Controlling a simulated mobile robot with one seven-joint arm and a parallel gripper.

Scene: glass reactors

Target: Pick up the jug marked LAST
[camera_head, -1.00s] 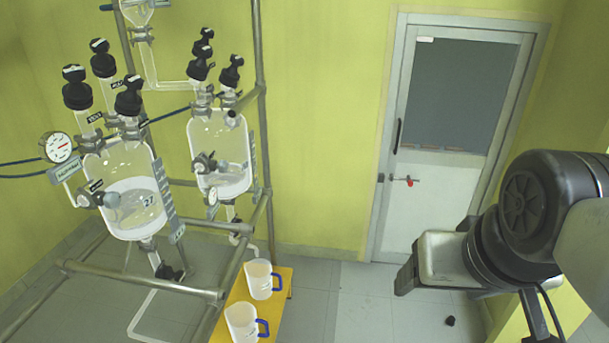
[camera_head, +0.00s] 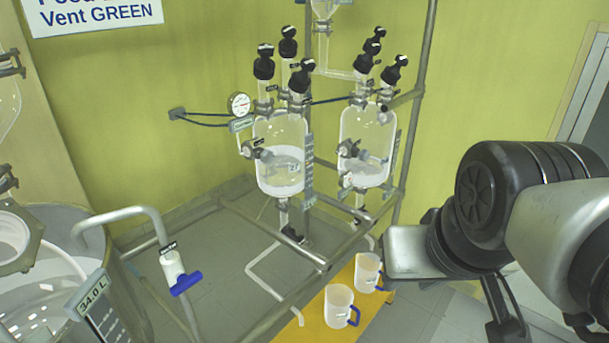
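Two white translucent jugs with blue handles stand upright on a yellow bench (camera_head: 318,330). The nearer jug (camera_head: 340,304) is at the lower middle of the head view. The farther jug (camera_head: 367,271) is just behind it and to the right. Their markings are too small to read, so I cannot tell which one is marked LAST. My gripper is at the end of my arm at the right, close to the farther jug in the picture. Its fingers cannot be made out clearly, and I see nothing held in it.
Two glass reactors, one at the left (camera_head: 280,160) and one at the right (camera_head: 366,150), hang in a metal pipe frame (camera_head: 412,130) behind the bench. A large vessel with a level scale (camera_head: 95,305) and a blue-handled valve (camera_head: 186,283) stand at the lower left.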

